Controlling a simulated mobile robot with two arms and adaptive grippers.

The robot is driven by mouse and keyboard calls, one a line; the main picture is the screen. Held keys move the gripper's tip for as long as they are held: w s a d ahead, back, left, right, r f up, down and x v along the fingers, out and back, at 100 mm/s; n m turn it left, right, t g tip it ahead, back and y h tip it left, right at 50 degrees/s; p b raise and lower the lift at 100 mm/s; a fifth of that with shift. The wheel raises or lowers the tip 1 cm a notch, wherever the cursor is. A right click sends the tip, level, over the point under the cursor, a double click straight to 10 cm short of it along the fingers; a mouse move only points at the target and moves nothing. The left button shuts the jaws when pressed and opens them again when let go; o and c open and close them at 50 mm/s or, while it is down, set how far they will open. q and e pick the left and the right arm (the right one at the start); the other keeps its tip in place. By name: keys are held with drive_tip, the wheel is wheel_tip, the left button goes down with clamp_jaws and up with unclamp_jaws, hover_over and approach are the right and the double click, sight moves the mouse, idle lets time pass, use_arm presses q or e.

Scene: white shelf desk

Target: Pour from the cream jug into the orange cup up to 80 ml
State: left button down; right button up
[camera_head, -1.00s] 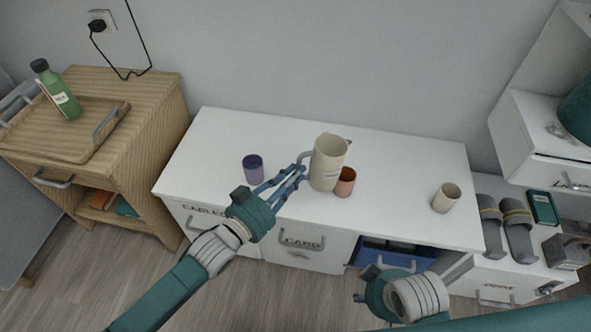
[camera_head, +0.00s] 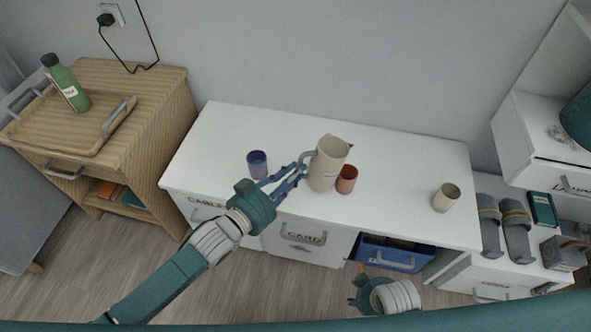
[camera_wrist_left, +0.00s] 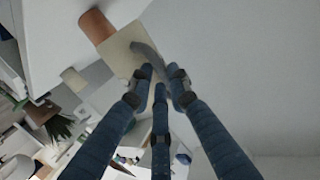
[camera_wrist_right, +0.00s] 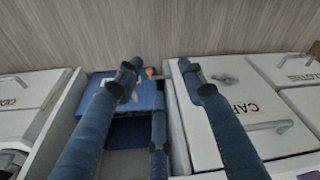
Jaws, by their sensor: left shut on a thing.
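The cream jug (camera_head: 327,165) is at the middle of the white desk, its grey handle (camera_head: 308,158) toward the left; it looks nearly upright. My left gripper (camera_head: 301,168) is shut on the jug's handle. In the left wrist view, the fingers close around the handle (camera_wrist_left: 146,52) of the jug (camera_wrist_left: 123,47). The orange cup (camera_head: 346,180) stands just right of the jug and also shows in the left wrist view (camera_wrist_left: 97,25). The cup's contents cannot be made out. My right gripper (camera_head: 354,291) is low in front of the desk; its fingers are apart and empty in the right wrist view (camera_wrist_right: 158,70).
A purple cup (camera_head: 257,164) stands left of the jug, and a beige cup (camera_head: 445,197) stands at the right of the desk (camera_head: 400,190). The desk behind the jug is clear.

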use_arm(q)
drive_tip(key=shift+a+r+y+p, duration=0.15)
drive_tip(key=shift+y+p, duration=0.15)
drive_tip(key=shift+p, duration=0.55)
use_arm(e)
wheel_tip(320, 180, down, 6)
drive_tip(key=s+d, duration=0.1)
drive_tip(key=s, duration=0.1)
drive_tip(key=shift+s, duration=0.15)
use_arm(q)
drive_tip(key=shift+r, duration=0.1)
